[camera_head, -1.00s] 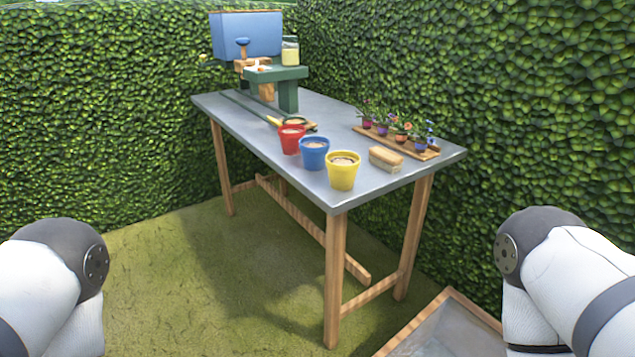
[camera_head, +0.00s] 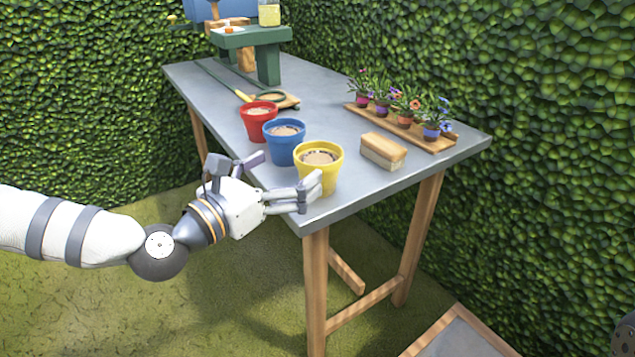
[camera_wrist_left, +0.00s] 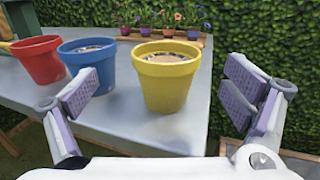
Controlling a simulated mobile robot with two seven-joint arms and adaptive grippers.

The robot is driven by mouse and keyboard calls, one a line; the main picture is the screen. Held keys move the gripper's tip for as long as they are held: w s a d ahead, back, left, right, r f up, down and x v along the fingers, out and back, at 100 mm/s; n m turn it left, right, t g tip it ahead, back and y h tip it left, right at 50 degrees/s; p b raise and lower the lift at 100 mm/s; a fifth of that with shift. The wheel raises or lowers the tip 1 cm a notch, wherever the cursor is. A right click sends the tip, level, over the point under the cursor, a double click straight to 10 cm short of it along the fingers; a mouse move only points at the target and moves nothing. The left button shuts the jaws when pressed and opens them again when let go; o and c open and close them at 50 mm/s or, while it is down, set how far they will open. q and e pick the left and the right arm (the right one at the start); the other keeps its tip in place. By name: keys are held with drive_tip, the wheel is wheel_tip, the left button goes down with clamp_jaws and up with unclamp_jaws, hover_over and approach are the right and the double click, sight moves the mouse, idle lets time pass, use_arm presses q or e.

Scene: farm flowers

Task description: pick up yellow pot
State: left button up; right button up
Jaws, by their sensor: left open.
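The yellow pot (camera_head: 321,165) stands upright near the front corner of the grey table, filled with brown soil. My left gripper (camera_head: 287,176) is at the table's front edge, with one finger in front of the yellow pot's lower side. In the left wrist view the yellow pot (camera_wrist_left: 166,78) shows between and beyond the spread fingers of my left gripper (camera_wrist_left: 165,98), which is open and empty. One fingertip overlaps the blue pot in that view; I cannot tell whether they touch. My right gripper is out of the head view.
The blue pot (camera_head: 284,142) stands beside the yellow one, with the red pot (camera_head: 258,121) behind it. A brush (camera_head: 384,151) lies right of the yellow pot. A wooden tray (camera_head: 440,148) holds several small flower pots. A green stand (camera_head: 251,38) is at the back.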

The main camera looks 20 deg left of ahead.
sight(332, 144)
use_arm(q)
drive_tip(key=x, duration=0.8)
drive_tip(key=shift+d+f+p, duration=0.1)
drive_tip(key=shift+d+p, duration=0.2)
drive_tip(key=shift+d, duration=0.1)
drive_tip(key=c, duration=1.9)
